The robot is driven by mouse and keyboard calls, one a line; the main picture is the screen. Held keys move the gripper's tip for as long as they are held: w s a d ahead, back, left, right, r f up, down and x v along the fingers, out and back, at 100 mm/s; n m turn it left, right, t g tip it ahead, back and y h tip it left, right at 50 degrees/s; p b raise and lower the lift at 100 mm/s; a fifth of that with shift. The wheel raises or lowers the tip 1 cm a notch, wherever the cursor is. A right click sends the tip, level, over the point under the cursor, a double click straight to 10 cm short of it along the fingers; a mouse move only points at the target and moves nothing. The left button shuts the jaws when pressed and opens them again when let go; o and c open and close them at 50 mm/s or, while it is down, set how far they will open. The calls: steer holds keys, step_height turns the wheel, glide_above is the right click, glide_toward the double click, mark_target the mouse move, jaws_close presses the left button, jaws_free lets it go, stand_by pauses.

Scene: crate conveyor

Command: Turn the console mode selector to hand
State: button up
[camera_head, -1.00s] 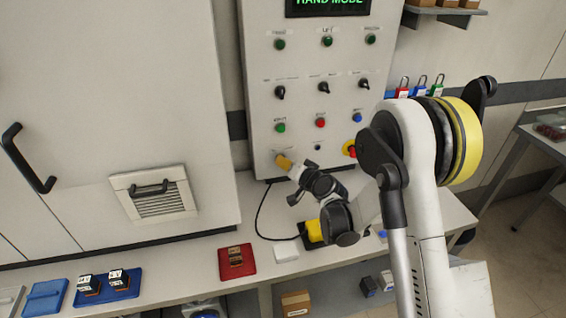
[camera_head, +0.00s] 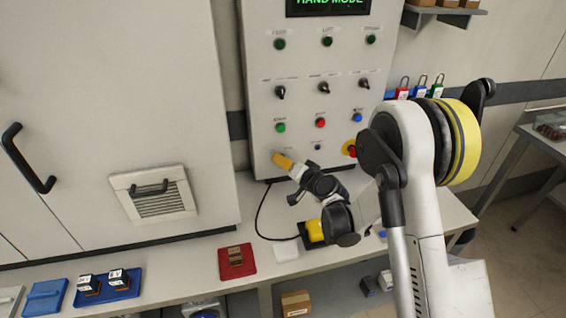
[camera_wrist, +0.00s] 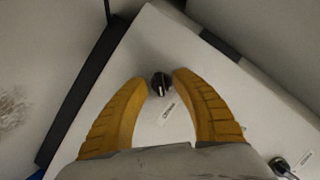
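The console (camera_head: 352,131) is a pale upright panel. Its display (camera_head: 328,4) reads HAND MODE in green. My gripper (camera_head: 275,156) is at the panel's lower left, and its yellow fingers hide the control there. In the wrist view, a round dark knob (camera_wrist: 161,85) with a light pointer mark sits between the fingertips of my gripper (camera_wrist: 162,80). The fingers stand apart, one on each side of the knob, with narrow gaps showing. A small label beside the knob is too blurred to read.
Several dark selectors (camera_head: 280,92) and round buttons (camera_head: 321,123) are above my gripper. A red and yellow stop button (camera_head: 349,148) is to the right. The bench (camera_head: 205,262) below holds a red tray (camera_head: 224,264) and a blue tray (camera_head: 131,291). A black cable hangs nearby.

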steer(key=v, duration=1.2)
stand_by(0.3)
steer(key=s+d+r+n+g+h, duration=0.25)
steer(key=s+d+r, duration=0.25)
steer(key=s+r, duration=0.5)
steer(key=s+d+g+h, duration=0.1)
steer(key=s+d+h, duration=0.1)
steer(key=s+d, duration=0.3)
steer(key=s+d+g+h, duration=0.2)
steer(key=s+d, duration=0.3)
steer(key=s, duration=0.9)
steer(key=shift+f+h, duration=0.2)
steer(key=shift+h, duration=0.45)
steer(key=shift+n, duration=0.25)
